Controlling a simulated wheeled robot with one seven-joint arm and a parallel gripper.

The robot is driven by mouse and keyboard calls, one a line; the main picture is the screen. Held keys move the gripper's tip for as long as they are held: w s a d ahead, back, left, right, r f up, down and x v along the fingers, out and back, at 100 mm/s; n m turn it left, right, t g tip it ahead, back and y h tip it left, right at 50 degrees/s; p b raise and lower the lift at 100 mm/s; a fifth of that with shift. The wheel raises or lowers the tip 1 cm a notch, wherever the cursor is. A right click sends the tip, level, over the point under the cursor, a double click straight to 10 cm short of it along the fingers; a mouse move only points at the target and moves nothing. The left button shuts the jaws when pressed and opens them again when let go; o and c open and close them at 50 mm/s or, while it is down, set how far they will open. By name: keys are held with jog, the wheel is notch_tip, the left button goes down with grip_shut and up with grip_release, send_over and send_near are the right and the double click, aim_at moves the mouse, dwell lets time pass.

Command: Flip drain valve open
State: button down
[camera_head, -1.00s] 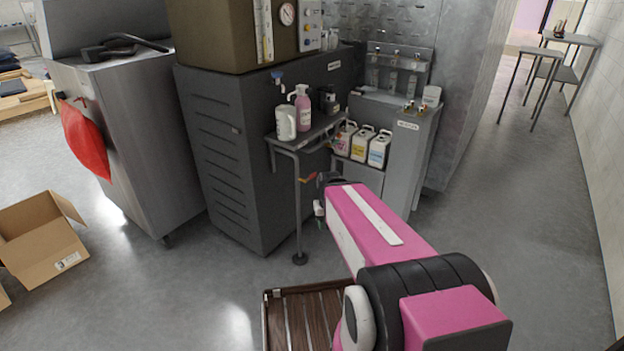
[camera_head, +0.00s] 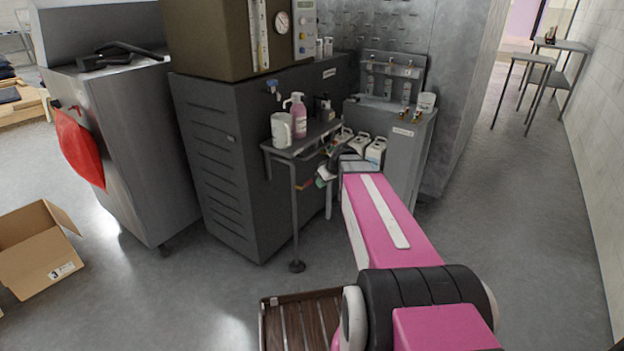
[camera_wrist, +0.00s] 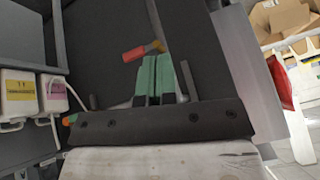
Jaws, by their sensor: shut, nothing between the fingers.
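A valve handle with a red-orange grip (camera_head: 305,184) sits low beside the small side table's leg, against the dark cabinet. In the wrist view, the red handle (camera_wrist: 135,54) lies just beyond my fingertips, slightly to their left, with a yellowish end toward the right. My gripper (camera_wrist: 155,60) has green finger pads pressed together with nothing between them. In the head view, my gripper (camera_head: 323,176) is just right of the handle, under the table, partly hidden by my wrist. I cannot tell whether the fingers touch the handle.
The side table (camera_head: 285,152) carries a white jug (camera_head: 281,130) and a pink bottle (camera_head: 299,117). Several white jugs (camera_head: 375,152) stand on a shelf behind my wrist. A blue tap (camera_head: 273,88) is higher on the cabinet. A cardboard box (camera_head: 40,250) lies on open floor at left.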

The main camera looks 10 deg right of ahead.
jog(key=w+d+r+n+t, duration=0.1)
jog(key=w+r, duration=0.1)
jog(key=w, duration=0.2)
jog(key=w+d+r+n+t+y, duration=0.1)
jog(key=w+d+r, duration=0.1)
jog(key=w+r, duration=0.1)
jog(key=shift+w+d+r+n, duration=0.15)
jog(key=shift+w+d+n, duration=0.15)
jog(key=shift+w, duration=0.15)
jog(key=shift+a, duration=0.1)
jog(key=s+d+f+x, duration=0.1)
jog(key=x, duration=1.1)
jog(key=shift+f, duration=0.65)
